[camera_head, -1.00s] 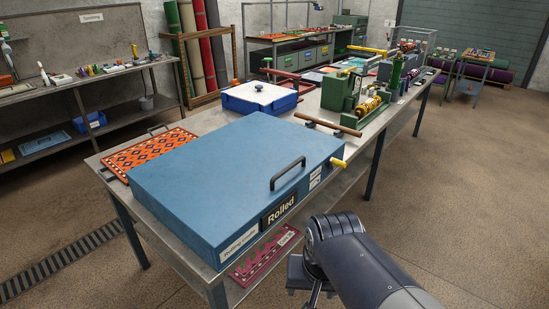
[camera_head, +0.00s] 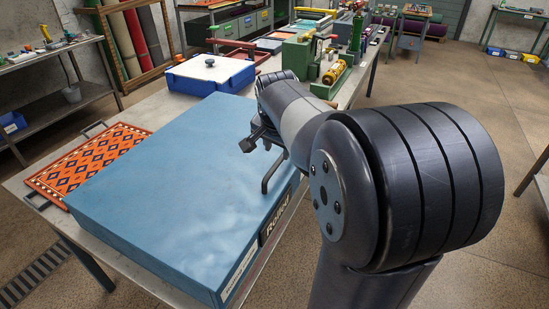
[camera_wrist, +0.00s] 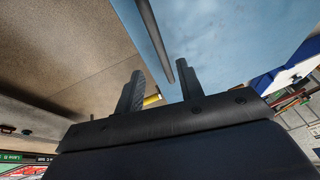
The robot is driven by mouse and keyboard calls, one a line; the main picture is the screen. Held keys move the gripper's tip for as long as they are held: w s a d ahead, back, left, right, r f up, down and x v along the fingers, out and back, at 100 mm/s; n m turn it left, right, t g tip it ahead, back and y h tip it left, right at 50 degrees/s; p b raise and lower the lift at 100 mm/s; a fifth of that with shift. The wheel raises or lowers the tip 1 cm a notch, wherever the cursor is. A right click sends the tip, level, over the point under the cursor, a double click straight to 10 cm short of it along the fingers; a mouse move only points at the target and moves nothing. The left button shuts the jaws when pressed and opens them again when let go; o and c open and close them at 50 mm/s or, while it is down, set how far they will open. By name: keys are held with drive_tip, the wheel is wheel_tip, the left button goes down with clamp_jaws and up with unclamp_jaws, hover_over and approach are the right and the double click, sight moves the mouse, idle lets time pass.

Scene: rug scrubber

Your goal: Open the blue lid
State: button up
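The blue lid (camera_head: 150,180) is the broad top of a low blue box marked "Rolled" and lies flat. Its dark bar handle (camera_head: 268,180) stands near the right edge, partly hidden by my arm. My gripper (camera_head: 257,143) is over the lid near the handle's far end. In the wrist view my gripper (camera_wrist: 159,78) has its two fingers well apart. The dark handle (camera_wrist: 154,38) runs toward the gap between them, nearer the right finger, with no clear contact. The blue lid also shows in the wrist view (camera_wrist: 225,35).
A yellow part (camera_wrist: 152,99) shows between the fingers. An orange patterned rug (camera_head: 88,160) lies left of the box. A blue tray with a white top (camera_head: 210,70) and a green machine (camera_head: 298,58) stand behind on the table. Open floor lies to the right.

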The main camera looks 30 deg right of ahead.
sight(277, 163)
drive_tip(key=x, duration=0.7)
drive_tip(key=shift+c, duration=0.6)
clamp_jaws()
